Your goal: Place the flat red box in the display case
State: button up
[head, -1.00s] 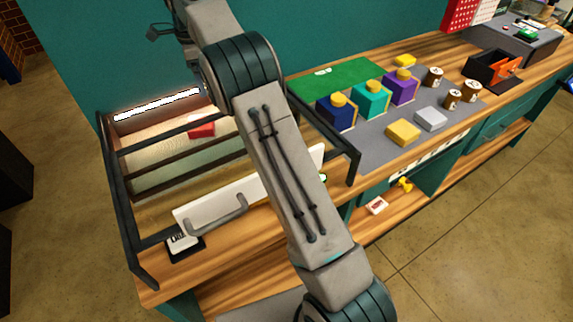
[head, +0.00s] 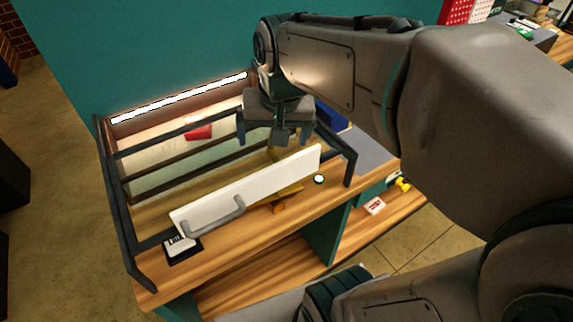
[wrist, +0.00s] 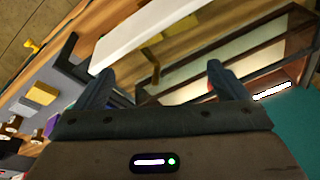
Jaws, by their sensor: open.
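A flat red box (head: 199,128) lies inside the display case (head: 120,190), towards its back left, under the light strip. A bit of red by one fingertip in the wrist view may be the same box, but I cannot tell. The case has a dark frame. A white panel with a grey handle (head: 245,190) stands tilted along its front. My gripper (head: 276,138) is over the right part of the case, pointing down. In the wrist view its fingers (wrist: 159,72) are spread wide with nothing held between them.
A golden-brown piece (head: 287,192) shows beneath my gripper, partly hidden by the white panel. A black-and-white card (head: 182,248) lies at the front left. A small red-and-white item (head: 375,206) and a yellow item (head: 402,184) are on the lower shelf. My arm hides much of the counter at right.

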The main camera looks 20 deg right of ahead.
jog(key=s+f+n, duration=0.3)
jog(key=s+f, duration=0.1)
jog(key=s, duration=0.3)
jog(key=shift+s+d+f, duration=0.2)
jog(key=shift+d+f, duration=0.1)
jog(key=shift+d, duration=0.05)
dwell(0.5)
